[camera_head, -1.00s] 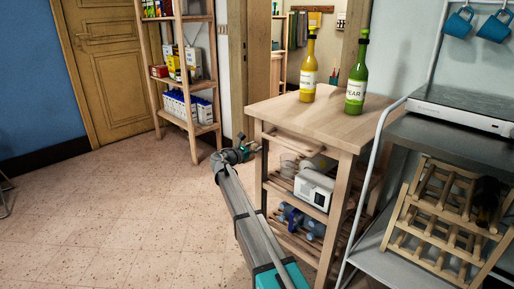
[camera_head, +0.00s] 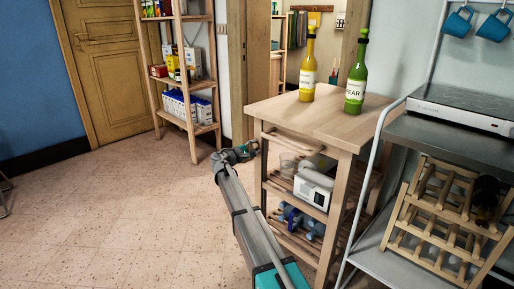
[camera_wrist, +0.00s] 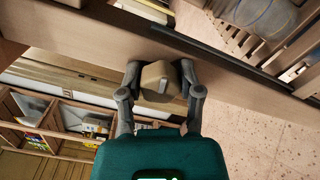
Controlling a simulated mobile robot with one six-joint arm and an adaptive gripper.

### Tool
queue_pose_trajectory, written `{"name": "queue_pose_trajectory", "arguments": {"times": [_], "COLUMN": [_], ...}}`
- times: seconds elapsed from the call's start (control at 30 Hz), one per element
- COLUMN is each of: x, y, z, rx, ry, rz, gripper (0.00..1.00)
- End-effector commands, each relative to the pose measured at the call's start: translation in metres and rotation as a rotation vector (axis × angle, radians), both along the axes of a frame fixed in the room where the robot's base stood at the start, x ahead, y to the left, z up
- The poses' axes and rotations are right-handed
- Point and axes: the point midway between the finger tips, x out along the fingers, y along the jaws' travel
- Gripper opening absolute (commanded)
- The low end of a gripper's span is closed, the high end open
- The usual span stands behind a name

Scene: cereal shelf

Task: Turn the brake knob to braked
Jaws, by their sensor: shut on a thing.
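The brake knob (camera_wrist: 157,78) is a small beige block on the wooden cart's post in the wrist view. The jaws of my gripper (camera_wrist: 159,74) are shut on it, one finger on each side. In the head view my gripper (camera_head: 249,148) is at the left side of the wooden cart (camera_head: 290,118), below its top. The knob cannot be made out there, and any brake marking is not visible.
A yellow bottle (camera_head: 308,75) and a green bottle (camera_head: 355,82) stand on the cart top. A wooden shelf (camera_head: 188,128) stands behind. The tiled floor (camera_head: 110,215) at left is free.

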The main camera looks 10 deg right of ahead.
Motion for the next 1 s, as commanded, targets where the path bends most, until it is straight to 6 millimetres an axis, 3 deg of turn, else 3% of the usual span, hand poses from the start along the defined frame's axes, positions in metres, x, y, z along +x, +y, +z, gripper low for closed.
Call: {"name": "queue_pose_trajectory", "arguments": {"times": [0.4, 0.9, 0.93, 1.0], "x": [0.0014, 0.0016, 0.0016, 0.0014], "y": [0.0036, 0.0039, 0.0039, 0.0036], "z": [-0.0005, -0.0005, -0.0005, -0.0005], "rx": [0.128, 0.143, 0.143, 0.142], "ry": [-0.176, -0.195, -0.195, -0.196], "rz": [0.007, 0.008, 0.008, 0.007], "gripper": [0.00, 0.00, 0.50, 0.63]}}
